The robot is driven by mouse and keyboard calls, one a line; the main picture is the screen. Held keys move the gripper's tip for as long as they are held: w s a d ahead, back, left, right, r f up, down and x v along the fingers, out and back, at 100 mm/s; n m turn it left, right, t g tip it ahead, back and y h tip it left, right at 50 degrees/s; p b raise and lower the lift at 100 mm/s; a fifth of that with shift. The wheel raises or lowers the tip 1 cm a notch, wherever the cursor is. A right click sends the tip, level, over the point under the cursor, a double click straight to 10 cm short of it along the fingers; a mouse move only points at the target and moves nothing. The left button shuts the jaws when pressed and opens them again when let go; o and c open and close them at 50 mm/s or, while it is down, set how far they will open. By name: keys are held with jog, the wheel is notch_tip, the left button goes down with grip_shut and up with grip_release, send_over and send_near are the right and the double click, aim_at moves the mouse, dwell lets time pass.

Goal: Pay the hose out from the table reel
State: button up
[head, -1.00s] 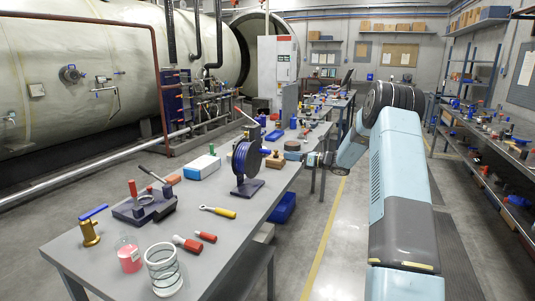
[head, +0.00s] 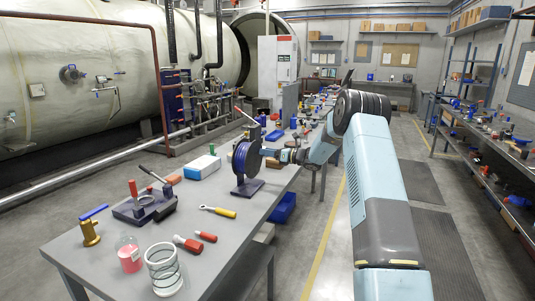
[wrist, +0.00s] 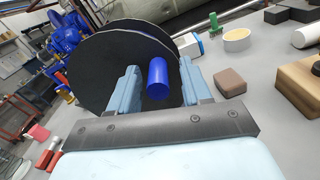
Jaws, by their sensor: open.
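The table reel (head: 241,165) stands upright on the grey bench, with dark flanges, blue hose wound between them and a dark base. In the wrist view its black flange (wrist: 108,62) fills the upper left, and a blue cylindrical peg (wrist: 157,80) sticks out from it towards me. My gripper (wrist: 159,74) is open, its pale blue fingers on either side of the peg, with a gap seen at the left. In the head view my gripper (head: 271,154) is at the right side of the reel. The hose's free end cannot be made out.
The bench (head: 215,240) also carries a yellow-handled wrench (head: 218,211), red-handled tools (head: 188,243), a clamp fixture (head: 145,205) and a glass jar (head: 164,268). A brown block (wrist: 231,82) lies right of my fingers.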

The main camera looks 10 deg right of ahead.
grip_shut()
dwell(0.3)
jog(key=shift+r, duration=0.1)
